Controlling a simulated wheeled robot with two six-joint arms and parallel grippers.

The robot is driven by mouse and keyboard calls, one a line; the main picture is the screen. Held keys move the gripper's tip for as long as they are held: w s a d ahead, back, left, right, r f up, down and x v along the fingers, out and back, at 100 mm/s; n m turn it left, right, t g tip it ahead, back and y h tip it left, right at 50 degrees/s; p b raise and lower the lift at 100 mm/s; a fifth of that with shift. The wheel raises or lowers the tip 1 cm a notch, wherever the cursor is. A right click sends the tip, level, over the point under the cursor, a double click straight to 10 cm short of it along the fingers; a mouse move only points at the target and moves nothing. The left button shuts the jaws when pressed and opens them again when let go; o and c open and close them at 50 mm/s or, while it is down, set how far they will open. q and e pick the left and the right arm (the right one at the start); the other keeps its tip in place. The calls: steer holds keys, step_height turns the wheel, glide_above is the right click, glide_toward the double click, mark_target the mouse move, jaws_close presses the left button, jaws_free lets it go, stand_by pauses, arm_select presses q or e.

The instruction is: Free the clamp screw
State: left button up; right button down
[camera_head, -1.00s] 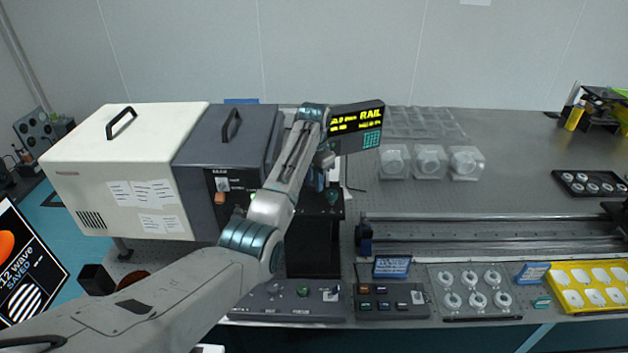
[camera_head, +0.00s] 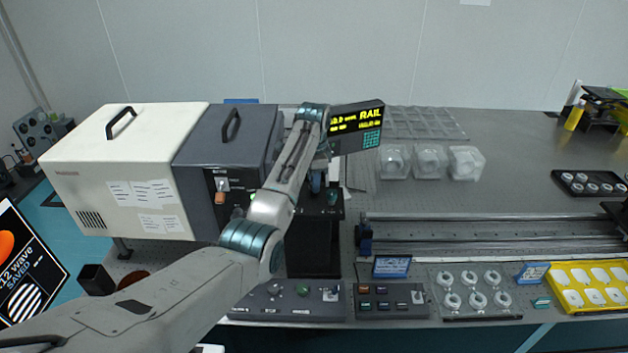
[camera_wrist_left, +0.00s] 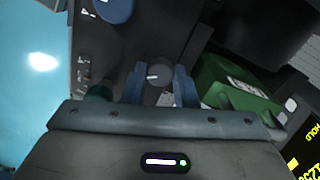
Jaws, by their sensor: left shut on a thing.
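My left gripper (camera_wrist_left: 160,88) is shut on a round dark knob (camera_wrist_left: 158,74) in the left wrist view. A blue finger lies on each side of the knob, and a short white mark shows on its face. The knob looks like the clamp screw, but no label on it can be read. In the head view my left arm comes in from the lower left and reaches over a dark stand (camera_head: 312,255); its fingertips and the knob are hidden there. My right gripper is not in view.
A larger blue knob (camera_wrist_left: 115,8) and a green block (camera_wrist_left: 238,88) are close to my fingers. A white box (camera_head: 125,160) and a dark box (camera_head: 222,160) stand left; a long rail (camera_head: 490,232) runs right.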

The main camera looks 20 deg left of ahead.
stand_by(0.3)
arm_select(q)
steer(key=o, duration=1)
